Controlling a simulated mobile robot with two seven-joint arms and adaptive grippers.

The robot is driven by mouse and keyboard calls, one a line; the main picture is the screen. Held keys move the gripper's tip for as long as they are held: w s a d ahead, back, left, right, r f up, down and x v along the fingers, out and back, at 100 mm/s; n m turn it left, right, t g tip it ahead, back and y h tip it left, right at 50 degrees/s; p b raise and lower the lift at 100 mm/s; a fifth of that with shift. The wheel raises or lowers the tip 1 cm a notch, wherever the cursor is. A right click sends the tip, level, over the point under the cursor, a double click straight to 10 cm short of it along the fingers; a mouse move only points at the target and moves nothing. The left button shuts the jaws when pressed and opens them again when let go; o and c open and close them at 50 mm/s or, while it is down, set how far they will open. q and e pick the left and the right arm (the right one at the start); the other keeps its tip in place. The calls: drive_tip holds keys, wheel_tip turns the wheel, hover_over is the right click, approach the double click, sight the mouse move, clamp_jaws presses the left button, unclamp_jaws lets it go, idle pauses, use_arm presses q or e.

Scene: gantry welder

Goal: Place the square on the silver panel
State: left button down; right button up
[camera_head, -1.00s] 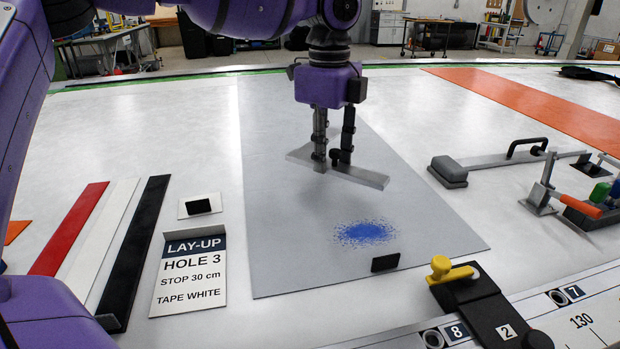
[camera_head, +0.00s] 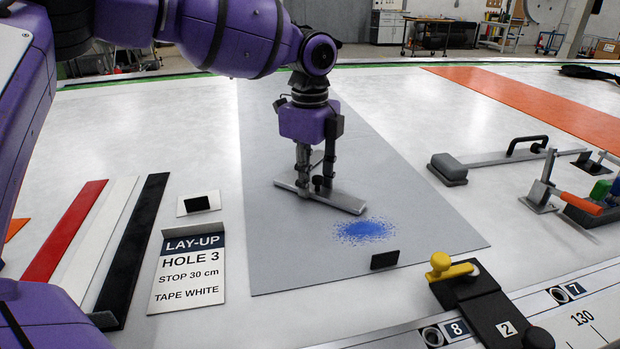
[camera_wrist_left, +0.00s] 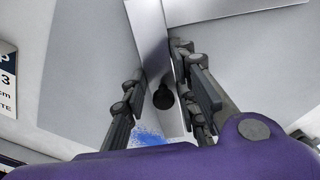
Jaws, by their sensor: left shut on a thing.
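The square (camera_head: 345,203) is a flat grey metal piece with a black knob. It is over the silver panel (camera_head: 290,255), low and roughly level; I cannot tell whether it touches the panel. My left gripper (camera_head: 315,186) points down and is shut on the square near its knob. In the left wrist view, the square (camera_wrist_left: 150,30) runs between the fingers, with its other arm reaching right at the top. The panel's blue speckled patch (camera_head: 365,230) lies just in front of the square. The fingers hide part of the square. My right gripper is not in view.
A small black block (camera_head: 384,260) stands at the panel's front edge. A lay-up sign (camera_head: 188,272) and red, white and black strips (camera_head: 135,250) lie to the left. A clamp with an orange handle (camera_head: 580,204) and a grey bar (camera_head: 490,160) are at right.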

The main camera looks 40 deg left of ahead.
use_arm(q)
drive_tip(key=c, duration=1.4)
unclamp_jaws()
drive_tip(key=shift+f, duration=0.15)
wheel_tip(320, 180, up, 12)
drive_tip(key=shift+r+p, duration=0.2)
drive_tip(key=shift+p, duration=0.4)
